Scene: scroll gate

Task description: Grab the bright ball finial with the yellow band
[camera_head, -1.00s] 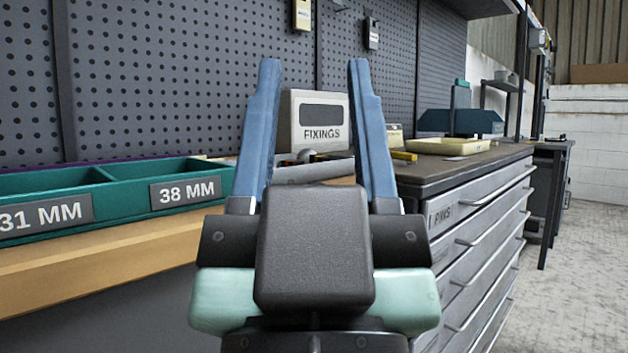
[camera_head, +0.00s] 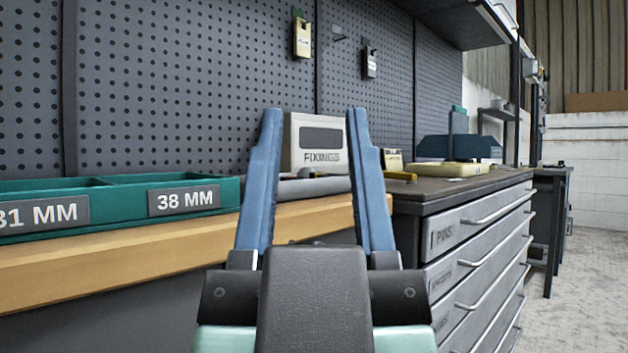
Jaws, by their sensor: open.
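My gripper (camera_head: 314,112) is open and empty, with two blue fingers pointing up and away in the head view. Between and beyond the fingers, a small rounded grey shape (camera_head: 304,172) shows on the bench top, beside a grey cylinder-like piece (camera_head: 308,188). I cannot tell whether the rounded shape is a ball finial. No yellow band shows on it. The fingers hide parts of the bench top.
Green bins (camera_head: 110,190) labelled 31 MM and 38 MM stand at left on a wooden-edged bench (camera_head: 120,255). A FIXINGS box (camera_head: 318,143) stands behind. A drawer cabinet (camera_head: 470,245) is at right, with a yellow tray (camera_head: 450,169) on top. Open floor lies far right.

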